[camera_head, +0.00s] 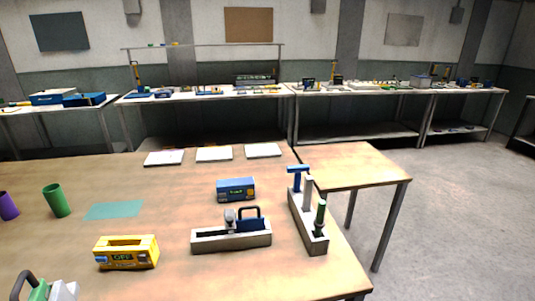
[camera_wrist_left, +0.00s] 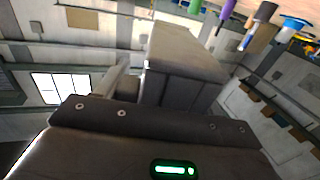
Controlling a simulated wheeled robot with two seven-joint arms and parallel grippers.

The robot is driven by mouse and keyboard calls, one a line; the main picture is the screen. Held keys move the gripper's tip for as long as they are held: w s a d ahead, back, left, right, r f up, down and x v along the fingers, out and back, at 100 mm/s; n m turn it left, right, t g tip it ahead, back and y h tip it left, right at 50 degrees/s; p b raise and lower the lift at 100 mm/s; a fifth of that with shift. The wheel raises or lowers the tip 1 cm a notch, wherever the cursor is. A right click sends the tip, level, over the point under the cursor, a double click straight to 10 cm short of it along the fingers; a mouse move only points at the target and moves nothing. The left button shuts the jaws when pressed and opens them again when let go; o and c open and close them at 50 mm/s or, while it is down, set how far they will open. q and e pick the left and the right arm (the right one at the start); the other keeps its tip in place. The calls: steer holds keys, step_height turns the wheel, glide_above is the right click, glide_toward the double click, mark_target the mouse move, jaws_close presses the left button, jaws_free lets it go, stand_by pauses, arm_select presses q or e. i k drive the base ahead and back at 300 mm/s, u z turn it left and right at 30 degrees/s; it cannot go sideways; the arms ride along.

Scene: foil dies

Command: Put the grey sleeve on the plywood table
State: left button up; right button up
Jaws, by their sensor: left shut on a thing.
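My left gripper (camera_wrist_left: 145,85) shows only in the left wrist view, as grey blocks above a dark body with a green light. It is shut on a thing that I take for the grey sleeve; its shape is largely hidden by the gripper. A bare wood-topped table (camera_head: 352,165) stands at the right in the head view, against a larger wood-topped table (camera_head: 170,212). I cannot tell from their looks which one is the plywood table. My right gripper is in neither view.
The large table holds a green cup-like piece (camera_head: 56,200), a purple one (camera_head: 9,206), a yellow box (camera_head: 127,252), a blue box (camera_head: 236,189), a tray (camera_head: 231,240) and a rack (camera_head: 310,238) with upright pieces. A dark cylinder (camera_wrist_left: 257,27) shows in the wrist view. Floor is free at right.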

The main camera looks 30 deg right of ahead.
mark_target(359, 171)
steer(key=k, duration=0.9)
steer(key=z, duration=2.25)
steer(key=i, duration=5.15)
steer(key=u, duration=1.15)
